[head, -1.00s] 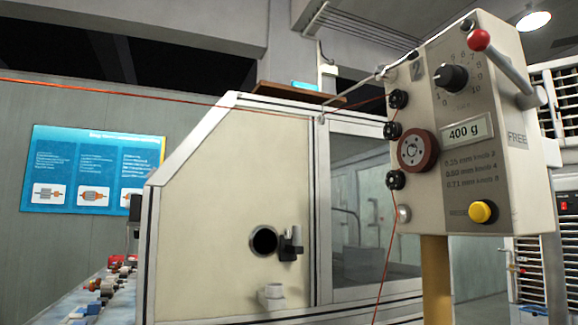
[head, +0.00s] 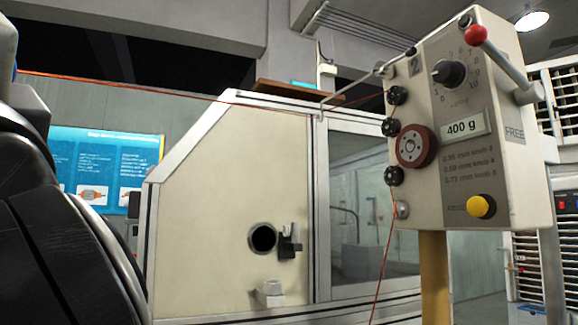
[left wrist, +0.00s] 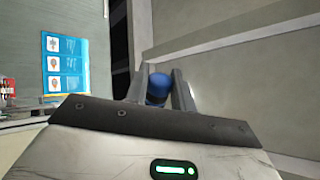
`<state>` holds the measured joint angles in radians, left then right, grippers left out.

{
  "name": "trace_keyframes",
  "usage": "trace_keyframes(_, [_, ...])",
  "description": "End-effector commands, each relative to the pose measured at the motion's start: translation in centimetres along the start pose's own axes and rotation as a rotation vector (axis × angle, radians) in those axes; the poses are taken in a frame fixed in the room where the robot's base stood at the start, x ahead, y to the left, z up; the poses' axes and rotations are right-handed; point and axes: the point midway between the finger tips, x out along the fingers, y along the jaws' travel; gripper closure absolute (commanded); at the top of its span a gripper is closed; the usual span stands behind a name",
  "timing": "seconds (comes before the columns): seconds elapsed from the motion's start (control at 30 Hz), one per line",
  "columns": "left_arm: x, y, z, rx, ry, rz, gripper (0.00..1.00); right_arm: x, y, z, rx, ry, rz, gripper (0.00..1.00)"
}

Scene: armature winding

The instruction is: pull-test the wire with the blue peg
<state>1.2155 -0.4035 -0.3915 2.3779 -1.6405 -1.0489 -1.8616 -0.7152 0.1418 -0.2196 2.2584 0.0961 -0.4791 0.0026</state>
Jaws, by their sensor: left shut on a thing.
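The blue peg (left wrist: 158,88) is between the two fingers of my left gripper (left wrist: 157,96) in the left wrist view, and the gripper is shut on it. Its lower part is hidden behind the gripper body. In the head view my dark left arm fills the left edge, and its fingers are not shown. The thin copper-red wire (head: 180,91) runs from the upper left, beside my arm, to the arm tip of the tensioner box (head: 468,190). It passes small black rollers and a red-brown wheel (head: 416,147), then drops below the box. My right gripper is not in view.
The tensioner stands on a yellow post (head: 435,280) and shows "400 g", a black knob (head: 450,74), a red-tipped lever (head: 500,60) and a yellow button (head: 481,207). A cream machine housing (head: 215,200) stands behind. A blue poster (head: 110,165) hangs on the left wall.

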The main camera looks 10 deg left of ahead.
Motion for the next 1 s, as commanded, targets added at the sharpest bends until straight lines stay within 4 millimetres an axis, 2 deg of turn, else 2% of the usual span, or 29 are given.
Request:
trace_keyframes(0.7, [0.0, 0.0, -5.8, 0.003, 0.000, 0.000, 1.00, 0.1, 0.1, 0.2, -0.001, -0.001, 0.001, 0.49])
trace_keyframes(1.0, [0.0, 0.0, -6.4, 0.000, -0.001, 0.000, 1.00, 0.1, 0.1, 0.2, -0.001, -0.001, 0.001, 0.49])
